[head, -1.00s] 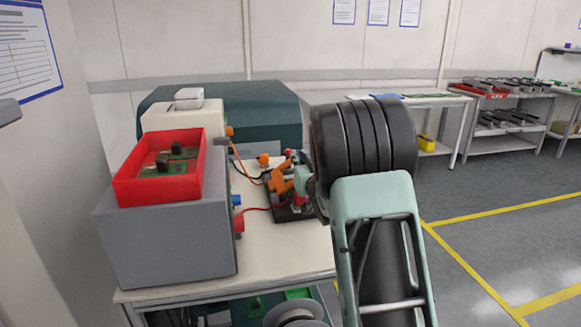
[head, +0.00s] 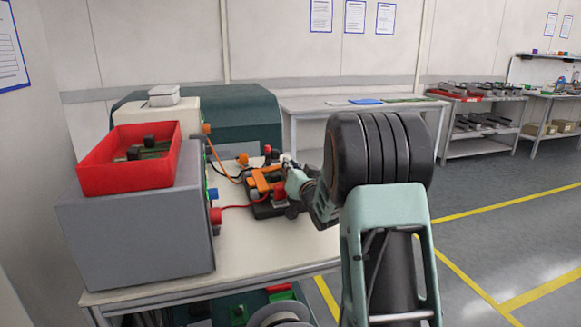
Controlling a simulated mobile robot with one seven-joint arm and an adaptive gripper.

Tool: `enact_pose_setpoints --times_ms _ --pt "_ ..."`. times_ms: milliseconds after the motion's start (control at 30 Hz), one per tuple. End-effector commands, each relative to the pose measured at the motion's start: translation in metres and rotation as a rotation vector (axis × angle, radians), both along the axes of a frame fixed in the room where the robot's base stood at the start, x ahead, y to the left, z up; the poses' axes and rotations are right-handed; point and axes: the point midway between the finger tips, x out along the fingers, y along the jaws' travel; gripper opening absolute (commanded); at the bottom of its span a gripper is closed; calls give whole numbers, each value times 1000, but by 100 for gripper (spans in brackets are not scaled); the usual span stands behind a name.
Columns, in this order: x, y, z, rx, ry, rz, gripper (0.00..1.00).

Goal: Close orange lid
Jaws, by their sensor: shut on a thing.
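The orange lid (head: 265,180) belongs to a dark fixture (head: 262,209) on the pale workbench, in the middle of the head view. It lies low over the fixture, but I cannot tell whether it is fully down. My gripper (head: 286,182) reaches in from the right and is shut on the lid near its right side. The fingers are small here, and my arm hides part of the fixture's right side.
A grey box (head: 140,235) with a red tray (head: 126,180) on top stands on the bench (head: 245,249) at left. Orange and red cables run from its side to the fixture. A dark green machine (head: 240,120) stands behind. Open floor lies right.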

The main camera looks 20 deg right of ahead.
Motion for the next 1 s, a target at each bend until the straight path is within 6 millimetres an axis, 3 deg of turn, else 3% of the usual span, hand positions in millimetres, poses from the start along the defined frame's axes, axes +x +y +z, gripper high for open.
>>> enact_pose_setpoints --times_ms 33,267,300,400,833,1000 --pt "0 9 -3 2 6 14 0" --pt "1 9 -3 2 5 15 0" --pt "1 9 -3 2 5 15 14" --pt "1 8 -2 1 4 13 25" --pt "0 3 0 0 -1 5 25" --pt "-10 2 0 0 0 3 25"
